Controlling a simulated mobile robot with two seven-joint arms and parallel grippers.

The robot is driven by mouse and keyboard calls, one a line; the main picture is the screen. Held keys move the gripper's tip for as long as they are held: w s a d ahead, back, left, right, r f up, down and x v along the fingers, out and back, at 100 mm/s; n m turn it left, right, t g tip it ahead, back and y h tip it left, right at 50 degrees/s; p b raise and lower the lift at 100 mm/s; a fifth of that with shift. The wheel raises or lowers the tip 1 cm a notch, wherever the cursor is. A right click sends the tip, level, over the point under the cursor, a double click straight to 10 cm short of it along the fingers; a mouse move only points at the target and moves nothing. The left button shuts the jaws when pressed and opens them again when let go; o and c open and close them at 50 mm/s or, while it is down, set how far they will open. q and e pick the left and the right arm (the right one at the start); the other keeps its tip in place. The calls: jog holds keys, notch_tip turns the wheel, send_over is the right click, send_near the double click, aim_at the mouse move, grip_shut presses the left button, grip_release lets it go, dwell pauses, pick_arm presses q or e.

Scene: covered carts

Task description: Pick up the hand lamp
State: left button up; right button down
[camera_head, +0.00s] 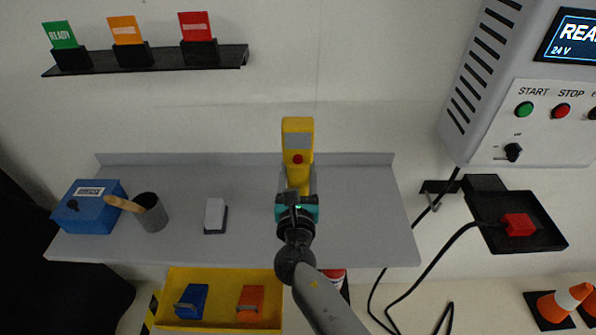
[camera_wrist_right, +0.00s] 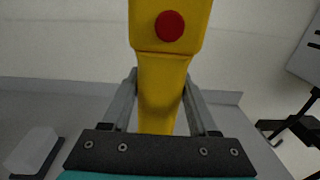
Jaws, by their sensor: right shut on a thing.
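The yellow hand lamp (camera_head: 298,133) stands out over the grey shelf in the middle of the head view, with a grey panel and a red button on it. My right gripper (camera_head: 299,186) is shut on its lower part. In the right wrist view, the yellow body of the lamp (camera_wrist_right: 163,85) rises between the two grey fingers of the gripper (camera_wrist_right: 160,100), with the red button above them. I cannot tell whether the lamp's bottom touches the shelf. My left gripper is in neither view.
On the grey shelf (camera_head: 355,220) are a blue box (camera_head: 88,212), a dark cup with a wooden-handled tool (camera_head: 152,213) and a white block (camera_head: 215,214). A yellow bin (camera_head: 220,276) sits below. A control cabinet (camera_head: 478,100) and black cables are at right. The shelf's right part is clear.

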aim_at(298, 121)
notch_tip(298, 121, up, 12)
jog(key=p, duration=1)
jog(key=shift+p, duration=0.4)
pick_arm(q)
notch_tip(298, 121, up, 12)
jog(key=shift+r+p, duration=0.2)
jog(key=shift+p, duration=0.2)
pick_arm(e)
jog(key=shift+r, duration=1.3)
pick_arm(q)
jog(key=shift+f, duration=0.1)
pick_arm(e)
jog(key=shift+f, duration=0.1)
pick_arm(q)
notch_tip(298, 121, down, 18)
jog(key=b, duration=1.8)
pick_arm(e)
jog(key=shift+f, duration=9.9)
jog(key=shift+f, duration=0.1)
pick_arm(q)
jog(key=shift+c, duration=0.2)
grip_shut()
